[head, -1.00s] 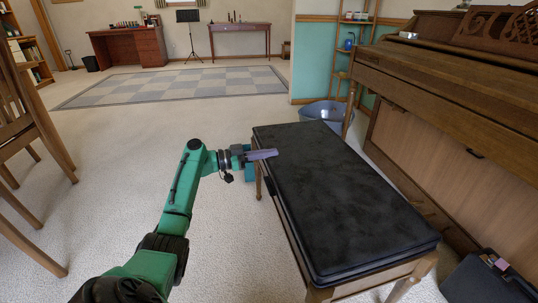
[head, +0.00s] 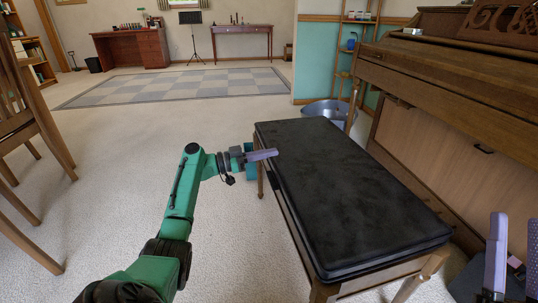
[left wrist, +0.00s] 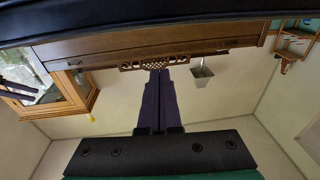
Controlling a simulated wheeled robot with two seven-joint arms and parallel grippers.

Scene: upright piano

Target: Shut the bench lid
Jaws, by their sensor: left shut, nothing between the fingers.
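The bench lid (head: 345,195) is the black padded top of the wooden piano bench (head: 292,235). In the head view it lies about flat over the bench; I cannot tell whether a thin gap remains under it. My left gripper (head: 273,154) is shut and empty, its fingertips at the lid's far left edge; I cannot tell whether they touch. In the left wrist view its purple fingers (left wrist: 160,80) are together, and a dark band, probably the lid, crosses the top. My right gripper (head: 513,250) is at the lower right, fingers apart, beside the bench's near right corner.
The upright piano (head: 450,100) stands along the right of the bench. A grey tub (head: 327,110) stands behind the bench. A wooden chair (head: 30,125) is at the far left.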

